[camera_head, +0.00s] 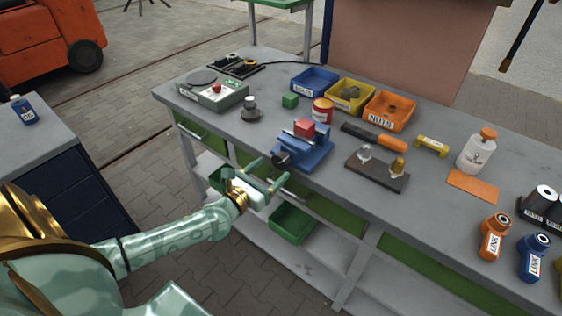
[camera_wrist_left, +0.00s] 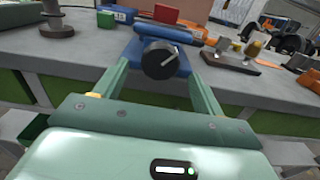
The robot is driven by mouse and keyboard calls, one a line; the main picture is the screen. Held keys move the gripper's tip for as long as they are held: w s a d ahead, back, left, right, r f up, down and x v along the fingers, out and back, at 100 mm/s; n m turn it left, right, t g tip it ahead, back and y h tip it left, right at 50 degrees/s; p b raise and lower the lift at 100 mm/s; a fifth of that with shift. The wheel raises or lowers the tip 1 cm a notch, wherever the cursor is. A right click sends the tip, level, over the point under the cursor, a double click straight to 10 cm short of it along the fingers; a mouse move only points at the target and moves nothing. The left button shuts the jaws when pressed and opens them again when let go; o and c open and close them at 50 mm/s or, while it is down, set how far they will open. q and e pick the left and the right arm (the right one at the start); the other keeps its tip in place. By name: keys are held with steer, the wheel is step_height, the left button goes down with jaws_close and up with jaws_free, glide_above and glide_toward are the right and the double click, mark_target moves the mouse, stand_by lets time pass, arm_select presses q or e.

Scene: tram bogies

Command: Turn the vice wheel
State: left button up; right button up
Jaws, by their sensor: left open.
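The blue vice (camera_head: 312,152) stands at the front edge of the grey workbench, with a red block (camera_head: 304,127) at its jaws. Its dark round wheel (camera_head: 281,158) faces the front, towards my left gripper. In the left wrist view the wheel (camera_wrist_left: 160,58) shows a pale line on its face. My left gripper (camera_head: 268,174) is open and empty, just in front of the bench edge. In the left wrist view its two fingers (camera_wrist_left: 160,76) stand on either side of the wheel, apart from it as far as I can tell. My right gripper is not in view.
On the workbench (camera_head: 235,125) are a grey box with a red button (camera_head: 217,92), a dark round-based post (camera_head: 250,110), a green cube (camera_head: 290,101), a red tin (camera_head: 322,110), an orange-handled tool (camera_head: 375,137) and several coloured bins. Green trays (camera_head: 292,223) sit below.

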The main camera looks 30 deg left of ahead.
mark_target(278, 163)
arm_select(q)
steer(key=w, duration=0.5)
steer(key=shift+w+d+b, duration=0.2)
steer(key=shift+d+b, duration=0.05)
steer(key=shift+b, duration=0.05)
steer(key=shift+c, duration=0.3)
steer(key=c, duration=0.9)
steer(key=shift+m, duration=0.4)
